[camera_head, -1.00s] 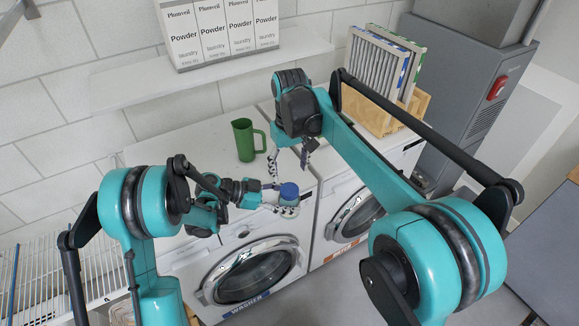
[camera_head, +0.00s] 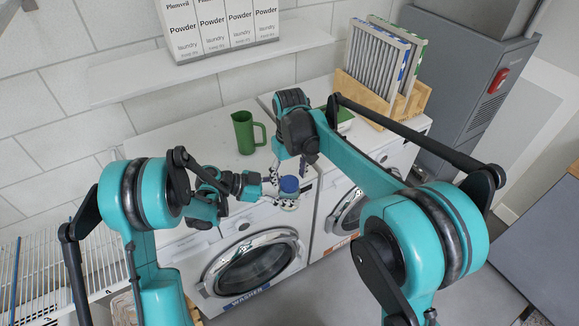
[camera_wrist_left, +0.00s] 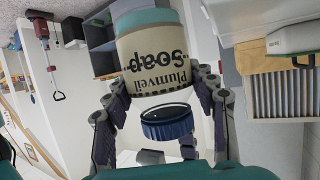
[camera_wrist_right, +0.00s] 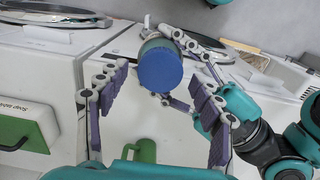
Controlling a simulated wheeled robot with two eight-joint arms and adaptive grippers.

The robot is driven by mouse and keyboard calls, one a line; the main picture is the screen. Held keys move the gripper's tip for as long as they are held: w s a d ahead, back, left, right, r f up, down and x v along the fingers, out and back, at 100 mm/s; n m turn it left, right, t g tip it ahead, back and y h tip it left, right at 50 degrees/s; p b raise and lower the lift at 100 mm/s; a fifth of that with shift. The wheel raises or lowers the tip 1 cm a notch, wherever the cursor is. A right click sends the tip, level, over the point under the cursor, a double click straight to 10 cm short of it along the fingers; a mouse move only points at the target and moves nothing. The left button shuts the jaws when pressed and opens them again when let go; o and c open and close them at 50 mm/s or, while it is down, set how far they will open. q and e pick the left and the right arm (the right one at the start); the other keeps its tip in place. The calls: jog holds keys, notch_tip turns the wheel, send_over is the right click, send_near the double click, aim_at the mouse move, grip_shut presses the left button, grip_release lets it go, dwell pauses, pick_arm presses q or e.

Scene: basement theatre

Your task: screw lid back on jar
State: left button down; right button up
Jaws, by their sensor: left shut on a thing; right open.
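My left gripper (camera_head: 284,196) is shut on the side of a pale soap jar (camera_wrist_left: 152,58), held in front of the washer's top. The jar's blue lid (camera_wrist_right: 160,69) is uppermost at its mouth and also shows in the head view (camera_head: 289,184). I see no clear contact with the lid.
A green mug (camera_head: 244,133) stands on the washer (camera_head: 250,262) behind the jar. A wooden rack (camera_head: 418,98) with filters and a green-and-white box (camera_wrist_right: 22,128) are on the right-hand machine. A shelf (camera_head: 205,70) with powder boxes hangs above.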

jog(key=shift+f, duration=0.55)
jog(key=c, duration=1.3)
jog(key=shift+o, duration=0.2)
jog(key=o, duration=1.4)
jog(key=shift+c, duration=0.2)
jog(key=shift+r, duration=0.1)
notch_tip(320, 180, up, 12)
